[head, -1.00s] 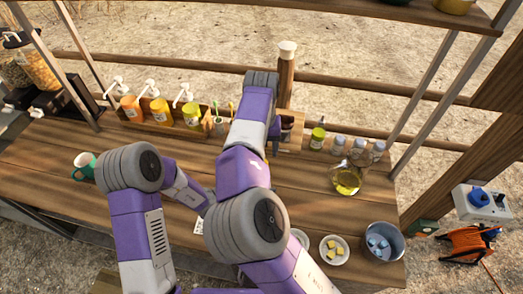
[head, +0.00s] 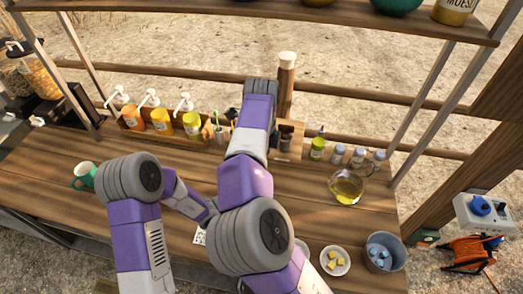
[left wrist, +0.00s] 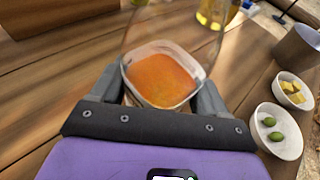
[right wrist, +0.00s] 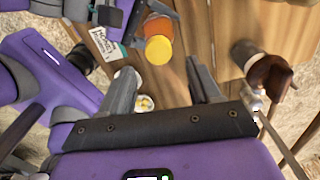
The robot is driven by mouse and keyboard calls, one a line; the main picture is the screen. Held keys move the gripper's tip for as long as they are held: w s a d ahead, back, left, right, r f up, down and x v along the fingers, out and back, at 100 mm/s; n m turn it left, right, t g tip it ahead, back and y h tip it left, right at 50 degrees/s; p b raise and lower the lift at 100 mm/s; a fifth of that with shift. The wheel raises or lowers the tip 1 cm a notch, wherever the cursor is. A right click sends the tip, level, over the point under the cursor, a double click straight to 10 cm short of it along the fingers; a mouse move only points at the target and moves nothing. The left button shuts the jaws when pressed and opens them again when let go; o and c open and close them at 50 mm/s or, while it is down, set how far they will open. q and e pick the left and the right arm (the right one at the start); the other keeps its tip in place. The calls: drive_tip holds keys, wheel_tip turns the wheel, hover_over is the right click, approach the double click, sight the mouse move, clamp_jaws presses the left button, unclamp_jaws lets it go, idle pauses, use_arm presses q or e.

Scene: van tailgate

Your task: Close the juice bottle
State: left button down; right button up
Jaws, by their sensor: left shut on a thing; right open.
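In the left wrist view, my left gripper (left wrist: 158,88) is shut around a clear juice bottle (left wrist: 162,78) with orange juice in its lower part. In the right wrist view, the juice bottle (right wrist: 163,22) shows beside my left gripper's dark parts, with a round yellow cap (right wrist: 158,50) at its near end. I cannot tell whether the cap is fully seated. My right gripper (right wrist: 163,84) is open and empty, with the cap beyond its fingertips and apart from them. In the head view my right arm hides the bottle and both gripper tips.
A printed card (right wrist: 104,44) lies near the bottle. Bowls of olives (left wrist: 276,131) and yellow cubes (left wrist: 293,91) stand to the right. An oil jug (head: 346,188), a metal bucket (head: 384,252) and a pump bottle rack (head: 143,127) are on the counter. A green mug (head: 84,175) stands left.

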drive_tip(key=n, duration=0.4)
drive_tip(key=shift+r, duration=0.15)
drive_tip(key=n, duration=0.3)
drive_tip(key=shift+r+n, duration=0.15)
drive_tip(key=shift+n, duration=0.25)
drive_tip(key=n, duration=0.3)
drive_tip(key=shift+r+n, duration=0.15)
drive_tip(key=shift+n, duration=0.25)
drive_tip(key=n, duration=0.3)
drive_tip(key=shift+s+r+n, duration=0.1)
drive_tip(key=shift+r+n, duration=0.05)
drive_tip(key=shift+n, duration=0.15)
drive_tip(key=n, duration=0.3)
drive_tip(key=shift+r+n, duration=0.15)
drive_tip(key=shift+n, duration=0.25)
drive_tip(key=n, duration=0.3)
drive_tip(key=shift+r+n, duration=0.15)
drive_tip(key=shift+n, duration=0.25)
drive_tip(key=n, duration=0.5)
drive_tip(key=shift+r+n, duration=0.2)
drive_tip(key=shift+n, duration=0.2)
drive_tip(key=shift+f, duration=4.05)
